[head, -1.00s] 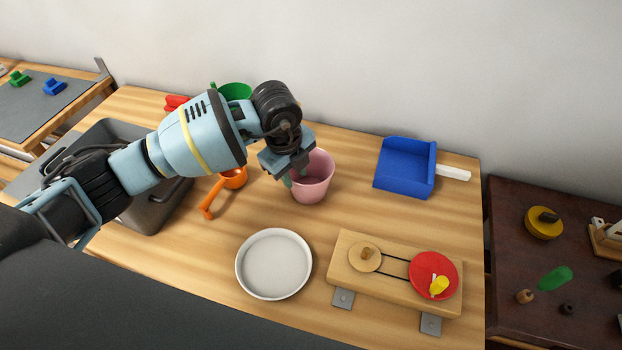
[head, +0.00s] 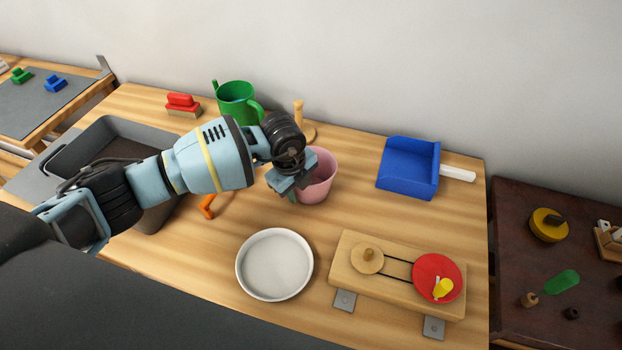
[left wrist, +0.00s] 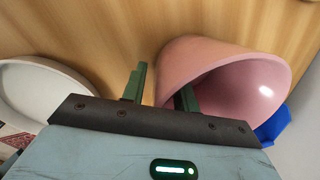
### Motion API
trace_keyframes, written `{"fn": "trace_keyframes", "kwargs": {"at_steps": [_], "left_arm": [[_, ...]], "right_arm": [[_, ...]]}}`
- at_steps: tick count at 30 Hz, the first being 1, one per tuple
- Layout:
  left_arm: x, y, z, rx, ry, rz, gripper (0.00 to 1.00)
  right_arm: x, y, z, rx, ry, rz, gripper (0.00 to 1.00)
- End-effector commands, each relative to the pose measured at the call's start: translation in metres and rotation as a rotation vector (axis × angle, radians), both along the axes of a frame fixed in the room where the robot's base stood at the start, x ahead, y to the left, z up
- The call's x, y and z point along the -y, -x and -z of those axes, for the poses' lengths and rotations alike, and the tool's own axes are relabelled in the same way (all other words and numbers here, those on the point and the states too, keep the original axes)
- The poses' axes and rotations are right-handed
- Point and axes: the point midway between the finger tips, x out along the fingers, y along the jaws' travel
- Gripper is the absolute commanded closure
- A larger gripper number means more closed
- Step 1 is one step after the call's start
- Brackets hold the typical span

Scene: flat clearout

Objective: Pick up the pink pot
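The pink pot (head: 323,183) stands upright on the wooden table, right of my left gripper (head: 291,194) in the head view. In the left wrist view the pot (left wrist: 225,75) shows its open mouth and outer wall. My left gripper (left wrist: 163,92) has its two green fingers apart. One finger is outside the pot, and the other is inside its mouth, so the near wall lies between them. The fingers do not look closed on the wall. My right gripper is not in view.
A white round dish (head: 274,265) lies in front of the pot. A blue dustpan (head: 407,167) is to the right, a wooden belt board (head: 347,262) at front right. A green can (head: 236,101), wooden peg stand (head: 299,112) and red brush (head: 183,104) stand behind. A grey bin (head: 75,150) is left.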

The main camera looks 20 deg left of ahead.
Motion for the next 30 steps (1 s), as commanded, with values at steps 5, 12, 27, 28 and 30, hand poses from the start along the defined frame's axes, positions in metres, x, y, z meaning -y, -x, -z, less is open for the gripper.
{"fn": "trace_keyframes", "kwargs": {"at_steps": [5, 12, 27, 28, 30], "left_arm": [[0.0, 0.0, -0.001, 0.0, 0.0, 0.0, 0.8], [0.0, 0.0, -0.001, 0.0, 0.0, 0.0, 1.0], [0.0, -0.001, -0.008, 0.004, 0.002, 0.0, 1.0], [0.0, -0.001, -0.011, 0.004, 0.002, 0.0, 1.0], [0.001, -0.001, -0.021, 0.006, 0.003, 0.001, 1.0]], "right_arm": [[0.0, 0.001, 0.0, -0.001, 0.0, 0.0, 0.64], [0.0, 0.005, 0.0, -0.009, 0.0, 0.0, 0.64], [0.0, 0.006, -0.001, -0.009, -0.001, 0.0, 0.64], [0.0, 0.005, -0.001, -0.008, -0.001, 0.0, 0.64], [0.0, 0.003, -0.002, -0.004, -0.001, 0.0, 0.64]]}}
